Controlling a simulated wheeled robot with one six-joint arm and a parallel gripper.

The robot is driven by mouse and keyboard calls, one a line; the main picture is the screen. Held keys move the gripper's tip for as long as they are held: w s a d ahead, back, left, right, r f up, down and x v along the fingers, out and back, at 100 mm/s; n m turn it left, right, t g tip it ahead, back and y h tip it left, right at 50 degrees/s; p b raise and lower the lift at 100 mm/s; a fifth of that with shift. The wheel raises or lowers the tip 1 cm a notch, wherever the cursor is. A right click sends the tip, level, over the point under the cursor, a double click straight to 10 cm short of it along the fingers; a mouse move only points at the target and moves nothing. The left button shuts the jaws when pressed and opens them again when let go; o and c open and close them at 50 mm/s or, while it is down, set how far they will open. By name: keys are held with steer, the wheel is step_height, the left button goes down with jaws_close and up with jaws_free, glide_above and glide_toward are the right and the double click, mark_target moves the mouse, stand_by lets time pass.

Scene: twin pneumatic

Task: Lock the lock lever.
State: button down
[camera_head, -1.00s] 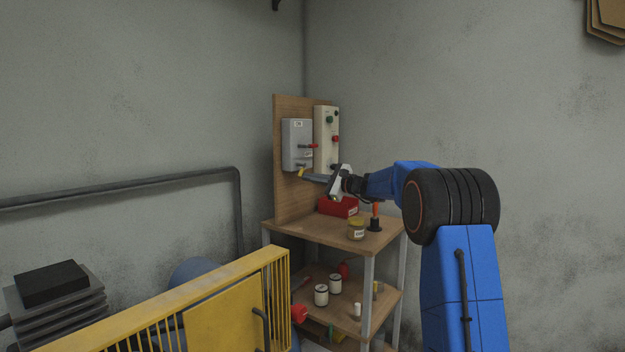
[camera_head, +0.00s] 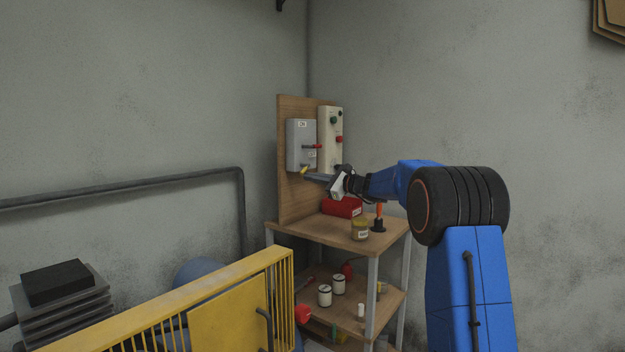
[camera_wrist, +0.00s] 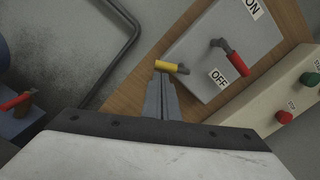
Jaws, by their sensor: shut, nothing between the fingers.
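The grey switch box (camera_head: 300,140) is on the upright wooden board. A small yellow lever (camera_wrist: 172,67), which looks like the lock lever, sticks out near the box's lower edge; it also shows in the head view (camera_head: 304,170). A red-handled lever (camera_wrist: 236,62) sits between the ON and OFF labels, also visible in the head view (camera_head: 313,146). My gripper (camera_wrist: 160,80) is shut and empty, its fingertips right by the yellow lever, close below it in the wrist view. I cannot tell whether they touch. In the head view my gripper (camera_head: 309,177) reaches in from the right.
A pale control box (camera_head: 329,125) with green and red buttons is right of the grey box. The wooden shelf (camera_head: 330,232) below holds a red bin (camera_head: 343,207), a jar (camera_head: 360,230) and an orange-handled tool (camera_head: 379,216). A yellow railing (camera_head: 190,295) stands in front, left.

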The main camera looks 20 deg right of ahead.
steer(key=s+d+f, duration=0.3)
steer(key=s+d, duration=0.4)
steer(key=d, duration=0.1)
steer(key=shift+s+f, duration=0.2)
steer(key=shift+f, duration=0.2)
stand_by(0.3)
steer(key=shift+d, duration=0.1)
